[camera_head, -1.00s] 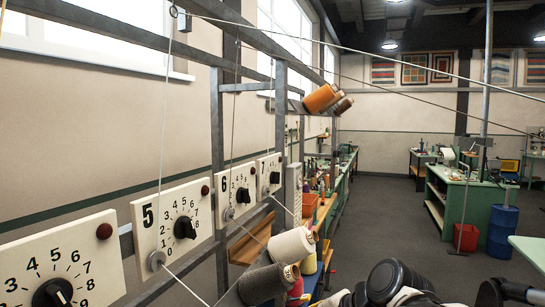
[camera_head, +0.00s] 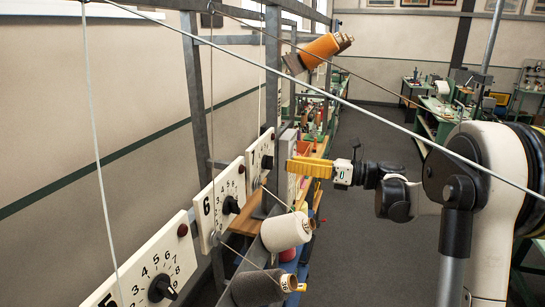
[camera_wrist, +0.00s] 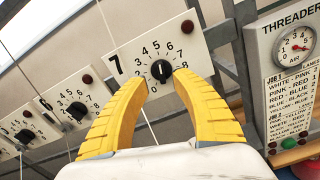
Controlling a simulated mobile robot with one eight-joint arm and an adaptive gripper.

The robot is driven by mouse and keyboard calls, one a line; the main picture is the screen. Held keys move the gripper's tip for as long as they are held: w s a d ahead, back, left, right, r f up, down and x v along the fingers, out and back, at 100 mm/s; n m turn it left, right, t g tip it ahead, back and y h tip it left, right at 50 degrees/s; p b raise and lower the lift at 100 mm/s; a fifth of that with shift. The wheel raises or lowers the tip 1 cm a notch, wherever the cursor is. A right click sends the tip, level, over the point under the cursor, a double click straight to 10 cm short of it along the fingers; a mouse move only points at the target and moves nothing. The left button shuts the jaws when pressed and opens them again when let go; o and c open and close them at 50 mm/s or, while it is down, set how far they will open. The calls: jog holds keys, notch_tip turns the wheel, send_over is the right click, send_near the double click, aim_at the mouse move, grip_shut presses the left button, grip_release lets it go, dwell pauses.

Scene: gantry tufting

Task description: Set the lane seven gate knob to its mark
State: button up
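The lane seven plate is white with a black 7, a dial of numbers and a dark red button, and shows in the wrist view (camera_wrist: 125,62). Its black round knob (camera_wrist: 161,70) has a pale pointer line that appears to point up toward the dial's top numbers. My gripper (camera_wrist: 162,79) has two yellow fingers, open, with tips on either side of the knob in this view. In the head view my gripper (camera_head: 290,166) is just right of the lane seven knob (camera_head: 267,162), with a small gap. I see no contact. The exact mark is unclear.
Lane six plate (camera_head: 207,222) and lane five plate (camera_head: 125,285) stand nearer on the same rail. Taut threads cross the space. A threader card with gauge (camera_wrist: 290,75) stands right of the plate.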

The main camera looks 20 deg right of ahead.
aim_at(268, 162)
jog(key=x, duration=0.6)
jog(key=shift+w+p, duration=0.1)
jog(key=shift+p, duration=0.25)
jog(key=shift+d, duration=0.1)
grip_shut()
